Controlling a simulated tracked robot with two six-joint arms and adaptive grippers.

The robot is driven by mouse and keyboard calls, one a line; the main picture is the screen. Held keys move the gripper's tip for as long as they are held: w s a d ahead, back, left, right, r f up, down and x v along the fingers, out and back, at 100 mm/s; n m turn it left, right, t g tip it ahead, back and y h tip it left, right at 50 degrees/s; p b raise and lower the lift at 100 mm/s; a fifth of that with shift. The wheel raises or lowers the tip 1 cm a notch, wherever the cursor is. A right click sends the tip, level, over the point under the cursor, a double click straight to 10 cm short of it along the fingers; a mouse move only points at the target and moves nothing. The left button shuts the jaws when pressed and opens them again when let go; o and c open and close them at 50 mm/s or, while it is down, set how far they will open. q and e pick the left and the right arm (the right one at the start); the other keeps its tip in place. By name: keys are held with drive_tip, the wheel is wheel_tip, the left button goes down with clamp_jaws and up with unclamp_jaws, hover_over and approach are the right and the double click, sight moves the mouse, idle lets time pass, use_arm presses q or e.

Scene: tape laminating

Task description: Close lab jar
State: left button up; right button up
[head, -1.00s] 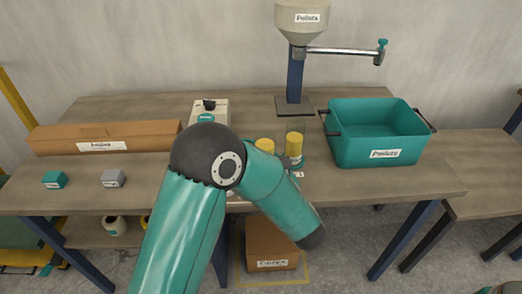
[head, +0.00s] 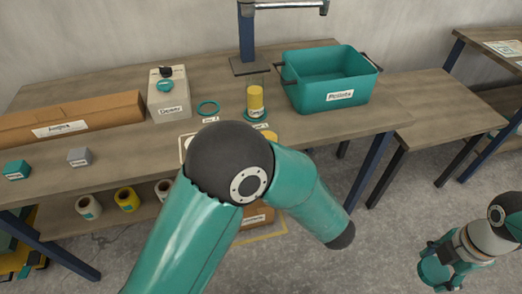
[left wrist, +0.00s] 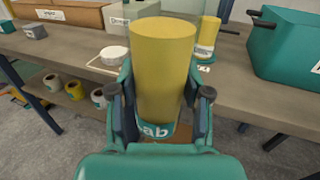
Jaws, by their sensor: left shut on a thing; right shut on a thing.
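A jar labelled "Lab" (left wrist: 160,70), full of yellow, stands upright in my left gripper (left wrist: 162,112) in the left wrist view. The fingers are shut on its sides near the label. In the head view my left arm hides this gripper; a bit of yellow (head: 268,135) shows just behind the arm. My right gripper (head: 442,256) is low at the far right of the head view, away from the table. It is shut on a teal round piece (head: 434,274), perhaps a lid; its shape is partly hidden.
Another yellow jar (head: 255,100) stands near a teal ring (head: 208,107). A white round piece (left wrist: 115,55) is beside the held jar. A teal bin (head: 330,98), a grey-white box (head: 168,100) and a cardboard box (head: 70,122) stand on the table (head: 375,118).

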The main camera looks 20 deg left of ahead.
use_arm(q)
drive_tip(key=o, duration=0.6)
clamp_jaws()
